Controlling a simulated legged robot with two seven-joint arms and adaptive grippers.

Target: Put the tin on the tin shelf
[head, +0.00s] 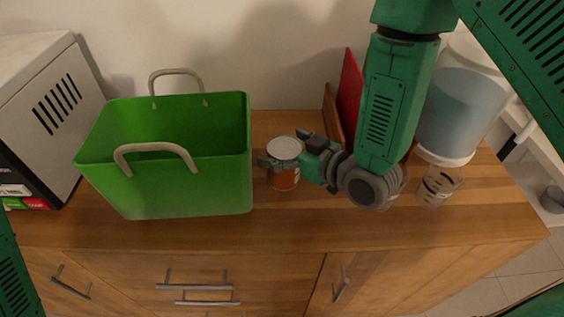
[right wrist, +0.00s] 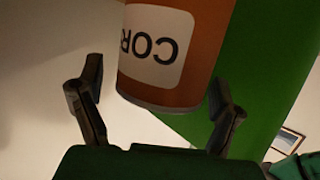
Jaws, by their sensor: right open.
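The tin (head: 285,180) is orange with a pale top and stands upright on the wooden counter, just right of the green basket. In the right wrist view the tin (right wrist: 170,55) shows a white label reading "COR", upside down. My right gripper (head: 284,150) is open, with its fingers on either side of the tin. In the right wrist view the gripper (right wrist: 158,92) shows gaps between both fingers and the tin. My left gripper is not in view. I cannot make out a tin shelf in these frames.
A green basket (head: 190,185) with pale handles stands close to the tin's left. A white vented box (head: 40,95) is at far left. A red panel (head: 348,95), a large water container (head: 460,110) and a clear glass (head: 438,187) are at right. The counter's front strip is clear.

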